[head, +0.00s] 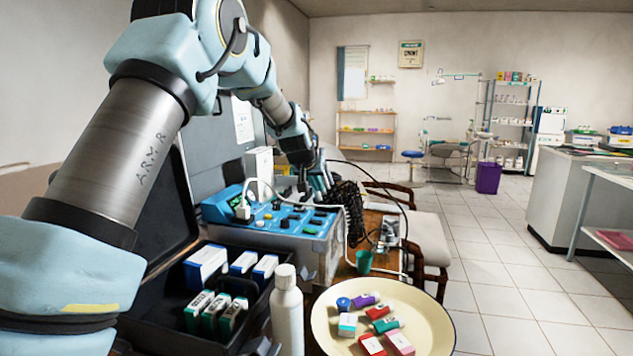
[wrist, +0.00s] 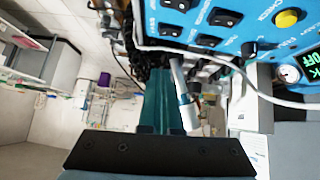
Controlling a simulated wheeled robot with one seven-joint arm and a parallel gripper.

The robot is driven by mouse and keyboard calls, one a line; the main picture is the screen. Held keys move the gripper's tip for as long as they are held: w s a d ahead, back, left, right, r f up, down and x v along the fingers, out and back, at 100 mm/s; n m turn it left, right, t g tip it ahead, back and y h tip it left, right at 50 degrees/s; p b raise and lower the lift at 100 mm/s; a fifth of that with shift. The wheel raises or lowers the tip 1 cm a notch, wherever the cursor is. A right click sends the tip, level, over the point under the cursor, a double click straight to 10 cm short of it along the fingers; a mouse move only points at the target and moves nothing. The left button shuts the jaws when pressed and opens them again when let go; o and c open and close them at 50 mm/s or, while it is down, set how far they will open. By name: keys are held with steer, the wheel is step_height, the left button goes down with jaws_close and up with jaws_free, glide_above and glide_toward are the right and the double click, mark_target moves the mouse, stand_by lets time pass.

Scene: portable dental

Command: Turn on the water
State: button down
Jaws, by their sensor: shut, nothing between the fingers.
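The blue control unit (head: 282,222) stands on a wooden cart in the head view, its sloped top carrying black switches and knobs. In the wrist view the blue panel (wrist: 262,45) fills the upper right, with a yellow button (wrist: 288,18), a white-rimmed knob (wrist: 289,74) and a green-lit display (wrist: 313,66). Panel labels are too partial to tell which control is for water. My gripper (wrist: 163,80) is shut and empty, its teal fingers together beside the panel's edge. In the head view its fingertips are hard to separate from the handpieces at the unit's far right end.
A white cable (wrist: 225,65) crosses by the panel. A cream tray (head: 432,318) with small boxes and a white bottle (head: 287,312) are in front. The floor (head: 500,280) at right is open.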

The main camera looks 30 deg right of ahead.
steer(key=p, duration=0.2)
glide_above(322, 218)
step_height(322, 218, down, 4)
steer(key=shift+f, duration=0.25)
step_height(322, 218, down, 2)
steer(key=shift+f, duration=0.15)
steer(key=shift+s+f+p, duration=0.1)
steer(key=shift+f+p, duration=0.2)
steer(key=shift+f, duration=0.35)
steer(key=shift+d+f+b, duration=0.15)
steer(key=shift+f+b, duration=0.15)
steer(key=shift+b, duration=0.3)
